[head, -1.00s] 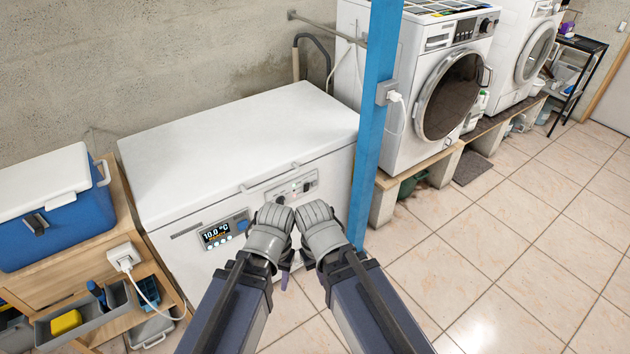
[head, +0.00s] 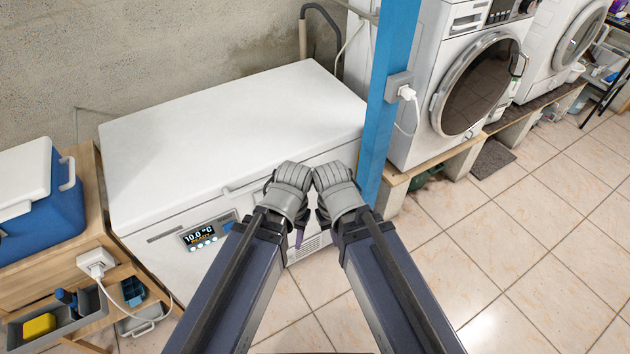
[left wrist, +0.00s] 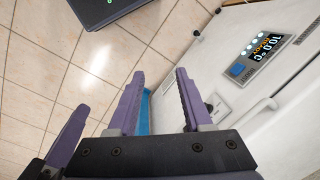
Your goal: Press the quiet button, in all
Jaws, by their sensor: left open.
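A white chest freezer (head: 230,130) stands against the wall. Its front bears a dark display panel (head: 207,233) reading 10.0 °C, with small round pale buttons under the readout. In the left wrist view the panel (left wrist: 268,45) shows sideways, with a blue button (left wrist: 238,71) beside it; labels are too small to tell which is quiet. My left gripper (head: 289,178) is in front of the freezer, right of the panel; its fingers (left wrist: 160,75) are open and empty in the left wrist view. My right gripper (head: 334,178) is close beside it, its jaws hidden.
A blue post (head: 388,100) with a white plug stands just right of my grippers. A wooden stand (head: 90,190) with a blue cooler (head: 45,205) and grey trays is at the left. Washing machines (head: 470,85) stand at the right on a raised ledge. The tiled floor in front is open.

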